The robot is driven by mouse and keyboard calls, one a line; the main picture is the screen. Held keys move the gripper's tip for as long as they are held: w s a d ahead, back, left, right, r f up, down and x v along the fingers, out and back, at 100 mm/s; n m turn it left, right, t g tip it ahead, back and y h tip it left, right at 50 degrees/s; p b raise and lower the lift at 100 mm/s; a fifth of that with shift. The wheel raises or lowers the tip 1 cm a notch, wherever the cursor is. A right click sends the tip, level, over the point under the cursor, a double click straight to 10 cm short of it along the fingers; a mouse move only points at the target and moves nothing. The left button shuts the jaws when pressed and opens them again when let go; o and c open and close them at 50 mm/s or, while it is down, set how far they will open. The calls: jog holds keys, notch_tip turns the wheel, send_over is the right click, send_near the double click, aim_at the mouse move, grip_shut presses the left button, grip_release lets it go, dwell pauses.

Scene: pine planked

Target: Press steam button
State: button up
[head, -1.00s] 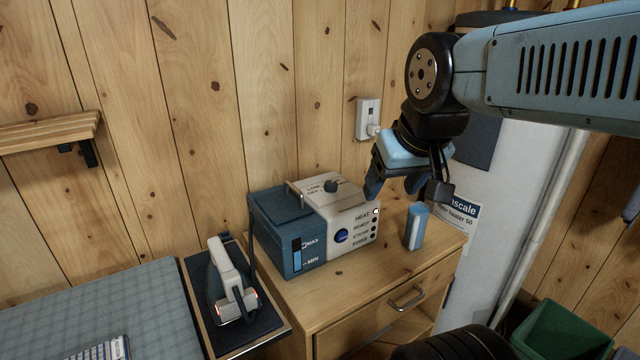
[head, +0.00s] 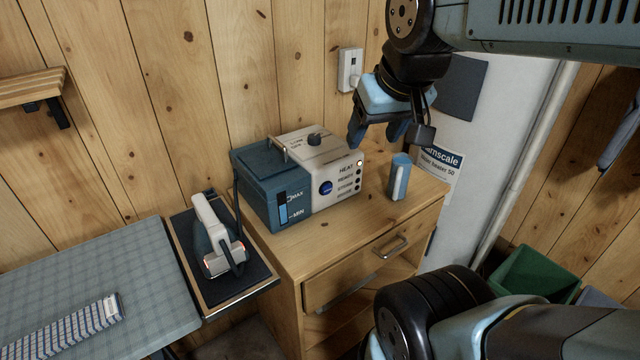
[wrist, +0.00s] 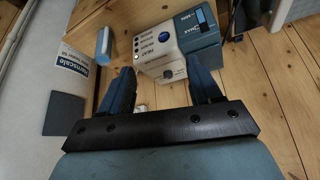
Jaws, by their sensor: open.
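The steam station (head: 300,172) is a blue and cream box on a wooden cabinet. Its front carries a round dark blue button (head: 326,188) and a column of labelled lamps; the top one, by HEAT (head: 360,163), glows white. A black knob (head: 314,140) sits on top. The station also shows upside down in the wrist view (wrist: 182,36). My gripper (head: 378,140) is open and empty, above and to the right of the station, apart from it. In the wrist view my two fingers (wrist: 160,85) point toward the station's front.
A blue and white bottle (head: 399,178) stands right of the station on the cabinet (head: 290,250). An iron (head: 217,235) rests on a dark pad at left, beside the ironing board (head: 100,275). A wall socket (head: 349,68) is behind. A green bin (head: 535,275) stands at right.

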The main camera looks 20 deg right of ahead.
grip_shut()
dwell(0.4)
dwell(1.1)
